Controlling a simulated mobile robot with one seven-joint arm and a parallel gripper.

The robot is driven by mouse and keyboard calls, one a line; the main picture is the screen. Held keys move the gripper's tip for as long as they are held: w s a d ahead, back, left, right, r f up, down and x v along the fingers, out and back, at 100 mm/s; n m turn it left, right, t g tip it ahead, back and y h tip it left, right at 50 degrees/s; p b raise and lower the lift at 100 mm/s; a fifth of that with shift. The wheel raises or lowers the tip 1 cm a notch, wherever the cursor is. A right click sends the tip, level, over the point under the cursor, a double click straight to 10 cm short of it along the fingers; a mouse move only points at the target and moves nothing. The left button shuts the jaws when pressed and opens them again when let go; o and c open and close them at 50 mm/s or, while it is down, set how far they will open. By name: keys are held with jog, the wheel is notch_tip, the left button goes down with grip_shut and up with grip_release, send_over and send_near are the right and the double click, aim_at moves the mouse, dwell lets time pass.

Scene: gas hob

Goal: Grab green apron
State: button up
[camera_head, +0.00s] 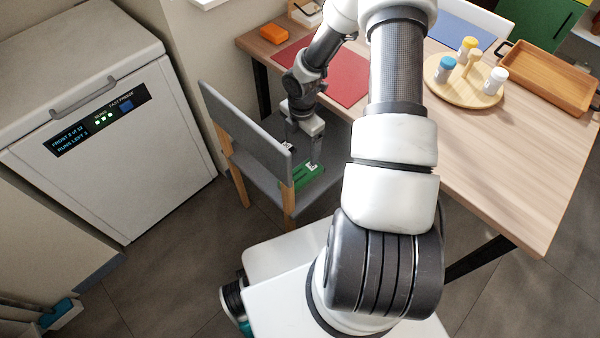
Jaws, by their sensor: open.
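A folded green cloth, which looks like the apron (312,178), lies on the grey seat of a chair (240,128). Part of it is hidden behind the chair's backrest and my gripper. My gripper (303,158) points down over the seat from the far side of the backrest, with its fingers apart. The fingertips are at or just above the green cloth; I cannot tell whether they touch it. The left finger is partly hidden by the top of the backrest.
The wooden table (520,165) stands close right of the chair. It bears a red mat (345,88), an orange block (274,33), a round board (440,92) with small jars and a rectangular wooden tray (550,80). A white freezer (130,170) stands left, with open floor between.

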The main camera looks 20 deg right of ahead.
aim_at(301, 173)
notch_tip(301, 173, down, 17)
jog(key=b, duration=0.5)
jog(key=shift+r, duration=0.2)
jog(key=shift+r, duration=0.1)
jog(key=c, duration=1.2)
jog(key=shift+c, duration=0.2)
jog(key=shift+r, duration=0.1)
